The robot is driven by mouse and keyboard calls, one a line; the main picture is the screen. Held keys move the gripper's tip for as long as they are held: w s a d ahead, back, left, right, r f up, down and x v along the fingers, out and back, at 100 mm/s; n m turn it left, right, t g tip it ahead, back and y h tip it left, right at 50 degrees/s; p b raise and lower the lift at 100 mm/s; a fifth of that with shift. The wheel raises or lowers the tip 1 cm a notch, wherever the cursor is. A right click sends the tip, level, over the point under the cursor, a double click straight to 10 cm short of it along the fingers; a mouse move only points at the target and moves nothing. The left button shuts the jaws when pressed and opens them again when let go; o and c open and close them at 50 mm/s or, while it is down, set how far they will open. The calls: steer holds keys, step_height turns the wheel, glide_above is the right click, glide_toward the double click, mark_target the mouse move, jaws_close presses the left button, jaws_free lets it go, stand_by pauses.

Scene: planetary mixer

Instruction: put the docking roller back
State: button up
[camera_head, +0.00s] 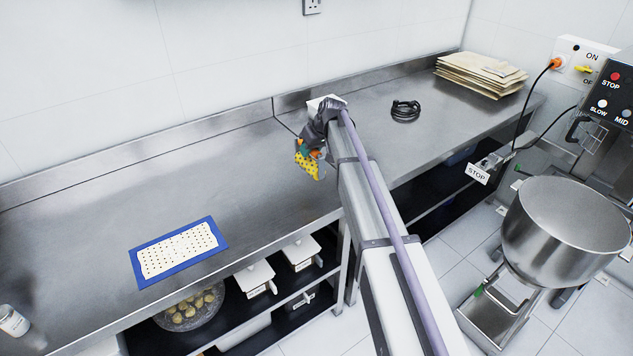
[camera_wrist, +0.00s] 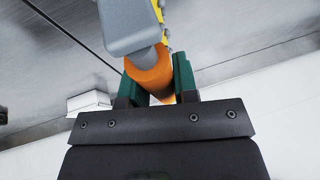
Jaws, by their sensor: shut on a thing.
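The docking roller has a yellow studded drum (camera_head: 309,166), an orange handle (camera_wrist: 152,72) and a grey frame (camera_wrist: 132,28). It is over the steel counter in the head view, drum toward the front. My gripper (camera_wrist: 157,82) has green finger pads, one on each side of the orange handle, and is shut on it. In the head view my gripper (camera_head: 313,146) is partly hidden by the wrist and arm. Only a sliver of the yellow drum shows in the wrist view. I cannot tell how high the roller is above the counter.
A pale perforated sheet (camera_head: 180,250) lies on a blue mat (camera_head: 139,278) at the front left. A white block (camera_head: 325,103) is near the wall behind my wrist. A black coil (camera_head: 405,110) and a paper stack (camera_head: 480,75) lie right. The mixer bowl (camera_head: 566,225) stands right. Left counter is mostly clear.

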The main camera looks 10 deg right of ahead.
mark_target(311, 170)
steer(key=f+b, duration=0.3)
steer(key=f, duration=0.1)
steer(key=f+b, duration=0.3)
steer(key=f, duration=0.2)
steer(key=shift+w+d+b, duration=0.15)
steer(key=shift+d+b, duration=0.05)
steer(key=shift+b, duration=0.2)
steer(key=shift+r, duration=0.3)
steer(key=shift+f, duration=0.15)
steer(key=o, duration=0.4)
steer(key=shift+f, duration=0.1)
steer(key=o, duration=0.5)
